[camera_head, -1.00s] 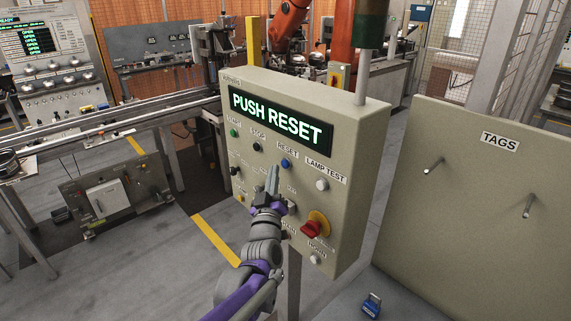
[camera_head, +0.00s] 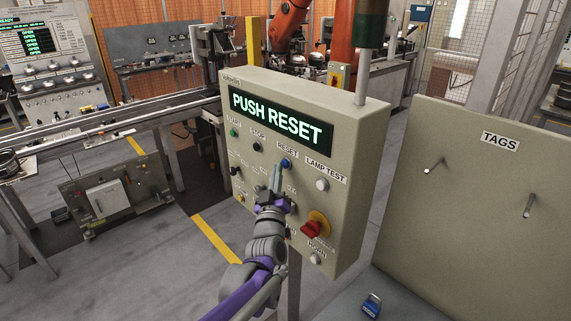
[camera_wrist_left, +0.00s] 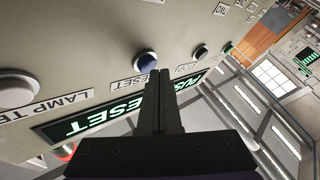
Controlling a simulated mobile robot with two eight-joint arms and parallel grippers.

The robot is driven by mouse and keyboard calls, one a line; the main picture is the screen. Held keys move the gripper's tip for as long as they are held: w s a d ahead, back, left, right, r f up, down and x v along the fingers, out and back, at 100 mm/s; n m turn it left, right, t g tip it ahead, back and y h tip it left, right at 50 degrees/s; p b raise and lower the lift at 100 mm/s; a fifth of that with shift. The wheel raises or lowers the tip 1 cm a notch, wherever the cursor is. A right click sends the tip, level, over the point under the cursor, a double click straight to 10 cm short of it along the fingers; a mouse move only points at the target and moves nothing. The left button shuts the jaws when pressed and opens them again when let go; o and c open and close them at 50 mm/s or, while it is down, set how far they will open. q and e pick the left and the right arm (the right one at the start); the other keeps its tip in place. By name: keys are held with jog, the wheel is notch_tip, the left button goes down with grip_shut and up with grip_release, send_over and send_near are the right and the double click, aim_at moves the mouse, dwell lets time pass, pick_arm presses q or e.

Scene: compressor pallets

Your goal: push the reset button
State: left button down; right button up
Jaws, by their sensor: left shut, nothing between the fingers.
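The control box (camera_head: 345,215) has a lit display (camera_head: 278,119) reading "PUSH RESET". The blue reset button (camera_head: 286,163) sits below the display, under its "RESET" label. My left gripper (camera_head: 275,172) is shut and empty, its fingertips just left of and slightly below the blue button in the head view. In the left wrist view the shut fingers (camera_wrist_left: 163,78) point up the picture, with the blue button (camera_wrist_left: 145,62) just beyond their tips and a little to the left. Whether the fingertips touch the panel, I cannot tell. My right gripper does not show.
A tags board (camera_head: 480,200) stands at right. A blue padlock (camera_head: 371,305) lies below.

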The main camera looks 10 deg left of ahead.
pick_arm(q)
jog(key=shift+w+d, duration=0.25)
dwell(0.4)
jog(key=shift+s+a, duration=0.6)
jog(key=shift+s, duration=0.15)
jog(key=s+a, duration=0.3)
jog(key=s, duration=0.1)
jog(key=shift+s+a+p, duration=0.35)
jog(key=shift+a+p, duration=0.05)
dwell(0.7)
